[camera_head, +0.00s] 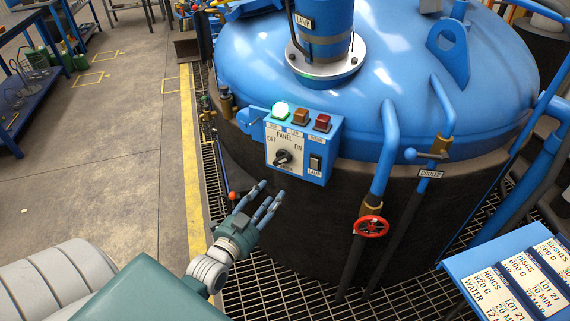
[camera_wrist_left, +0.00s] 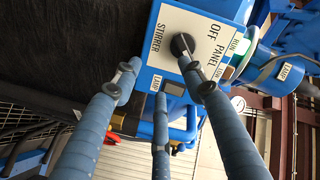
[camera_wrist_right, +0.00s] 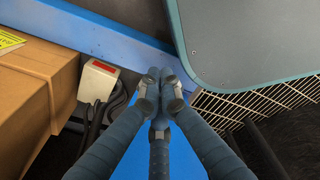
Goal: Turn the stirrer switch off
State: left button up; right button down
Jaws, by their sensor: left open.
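The stirrer switch, a dark rotary knob (camera_head: 282,158), sits on the white face of a blue panel box (camera_head: 330,138), with OFF at its upper left and ON at its upper right. Its exact pointing is too small to tell. My left gripper (camera_head: 270,194) is open and empty, just below and in front of the panel. In the left wrist view the knob (camera_wrist_left: 182,45) lies ahead, near the right fingertip of my left gripper (camera_wrist_left: 162,74); contact cannot be told. My right gripper (camera_wrist_right: 160,78) is shut and empty, away from the panel.
A lit green lamp (camera_head: 280,109), an orange lamp (camera_head: 301,116) and a red lamp (camera_head: 322,122) top the panel. A lamp rocker switch (camera_head: 315,163) is right of the knob. Pipes and a red handwheel (camera_head: 371,226) stand right. A cardboard box (camera_wrist_right: 38,85) is near my right gripper.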

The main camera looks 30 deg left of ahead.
aim_at(283, 162)
pick_arm(q)
jog(key=shift+t, duration=0.4)
jog(key=w+r, duration=0.1)
jog(key=w, duration=0.2)
jog(key=w+a+r, duration=0.1)
jog(key=w, duration=0.3)
jog(key=w+a+r+p, duration=0.1)
jog(key=w, duration=0.3)
jog(key=shift+r, duration=0.2)
pick_arm(e)
jog(key=shift+a+r, duration=0.55)
jog(key=shift+a, duration=0.05)
pick_arm(q)
jog(key=shift+s, duration=0.1)
grip_shut()
pick_arm(e)
jog(key=shift+a, duration=0.6)
